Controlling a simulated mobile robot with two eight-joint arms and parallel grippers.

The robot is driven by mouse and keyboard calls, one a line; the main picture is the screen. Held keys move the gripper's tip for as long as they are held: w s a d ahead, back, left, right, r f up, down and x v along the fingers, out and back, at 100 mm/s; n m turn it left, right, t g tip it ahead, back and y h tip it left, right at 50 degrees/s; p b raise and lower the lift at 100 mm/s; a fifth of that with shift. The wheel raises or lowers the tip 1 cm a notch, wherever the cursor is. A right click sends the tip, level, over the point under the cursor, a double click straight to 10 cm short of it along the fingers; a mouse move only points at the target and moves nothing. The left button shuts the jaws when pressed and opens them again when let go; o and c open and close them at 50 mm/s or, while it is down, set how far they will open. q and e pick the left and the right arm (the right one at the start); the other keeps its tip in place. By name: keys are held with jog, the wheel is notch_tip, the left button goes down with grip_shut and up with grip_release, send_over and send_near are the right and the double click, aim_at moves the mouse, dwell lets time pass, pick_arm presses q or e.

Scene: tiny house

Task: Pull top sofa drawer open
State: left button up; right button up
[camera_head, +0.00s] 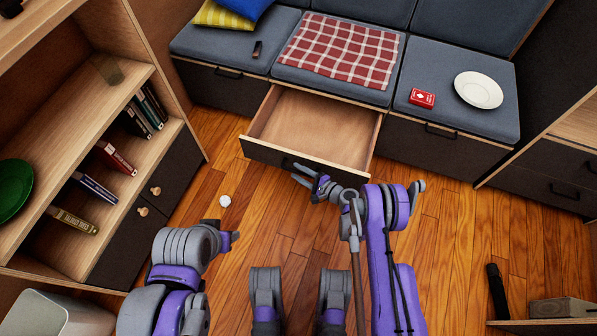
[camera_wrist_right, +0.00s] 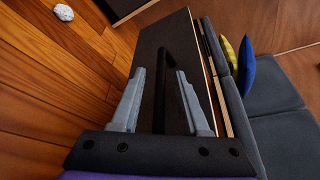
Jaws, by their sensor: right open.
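The middle sofa drawer (camera_head: 318,128) stands pulled out from under the seat with the checked cloth, and its bare wooden inside looks empty. Its dark front also shows in the wrist view (camera_wrist_right: 150,45). My right gripper (camera_head: 303,175) is at the drawer front. In the wrist view my right gripper (camera_wrist_right: 160,72) is open, with one finger on each side of the black bar handle (camera_wrist_right: 187,98). Gaps show between the fingers and the bar. My left arm (camera_head: 185,250) is bent at the lower left, and its gripper does not show.
A wooden bookshelf (camera_head: 85,120) stands at the left. A crumpled white ball (camera_head: 225,201) lies on the floor left of the drawer. A red card box (camera_head: 422,98) and a white plate (camera_head: 479,90) rest on the right seat.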

pick_arm(q)
jog(key=shift+p+v, duration=1)
jog(key=shift+p, duration=0.15)
pick_arm(e)
jog(key=v, duration=1)
jog(key=shift+d, duration=0.2)
pick_arm(q)
jog(key=shift+w, duration=0.15)
pick_arm(e)
jog(key=shift+s+r, duration=0.1)
jog(key=shift+s, duration=0.05)
